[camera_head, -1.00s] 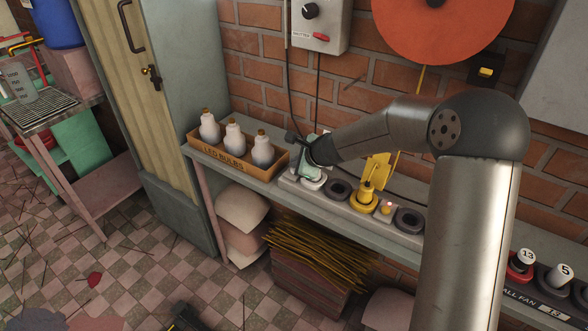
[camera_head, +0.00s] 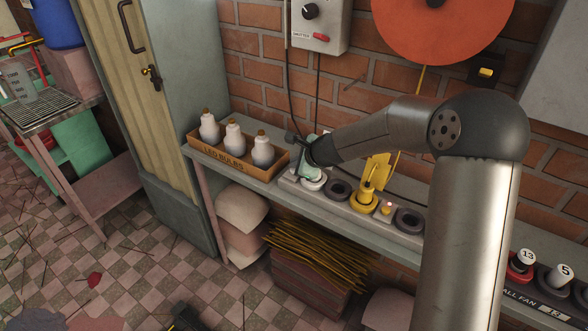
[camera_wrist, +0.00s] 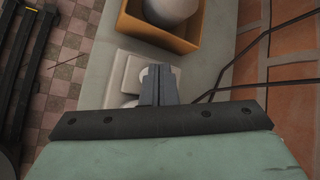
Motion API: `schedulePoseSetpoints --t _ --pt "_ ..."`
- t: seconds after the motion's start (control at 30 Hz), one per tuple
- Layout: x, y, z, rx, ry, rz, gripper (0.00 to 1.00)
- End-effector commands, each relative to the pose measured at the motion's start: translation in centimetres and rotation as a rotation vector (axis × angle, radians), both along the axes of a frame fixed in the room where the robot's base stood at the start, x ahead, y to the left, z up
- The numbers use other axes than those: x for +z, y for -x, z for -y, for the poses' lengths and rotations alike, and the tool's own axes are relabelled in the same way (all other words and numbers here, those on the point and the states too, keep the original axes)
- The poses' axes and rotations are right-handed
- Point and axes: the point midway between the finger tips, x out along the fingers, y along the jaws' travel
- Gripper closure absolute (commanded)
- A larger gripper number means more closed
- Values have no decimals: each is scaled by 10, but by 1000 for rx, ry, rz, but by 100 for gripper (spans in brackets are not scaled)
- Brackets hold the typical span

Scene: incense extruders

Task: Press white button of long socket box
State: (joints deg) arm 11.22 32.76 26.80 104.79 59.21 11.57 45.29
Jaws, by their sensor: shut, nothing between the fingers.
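The long socket box (camera_head: 288,178) lies along the shelf in the head view, with dark round sockets, a yellow plug (camera_head: 364,200) and a small red-lit switch (camera_head: 387,209). A white round piece (camera_head: 314,183) sits near its left end. My gripper (camera_head: 306,168) is over that left end, pointing down. In the wrist view my gripper (camera_wrist: 158,84) is shut and empty, its fingertips over the pale end of the socket box (camera_wrist: 122,75). A pale round part (camera_wrist: 175,72) shows partly behind the fingers. The white button is not clearly visible, and I cannot tell whether the fingertips touch anything.
An orange "LED BULBS" box (camera_head: 222,159) with white bulbs stands just left of my gripper; its corner shows in the wrist view (camera_wrist: 180,42). A brick wall (camera_head: 262,75) with hanging cables is close behind. A "wall fan" box (camera_head: 540,300) is at the right.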

Motion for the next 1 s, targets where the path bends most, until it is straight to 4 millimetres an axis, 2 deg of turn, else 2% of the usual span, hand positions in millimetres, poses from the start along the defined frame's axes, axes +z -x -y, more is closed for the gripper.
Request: schedulePoseSetpoints --t 1.0 --pt "-10 0 0 1 0 -1 100"
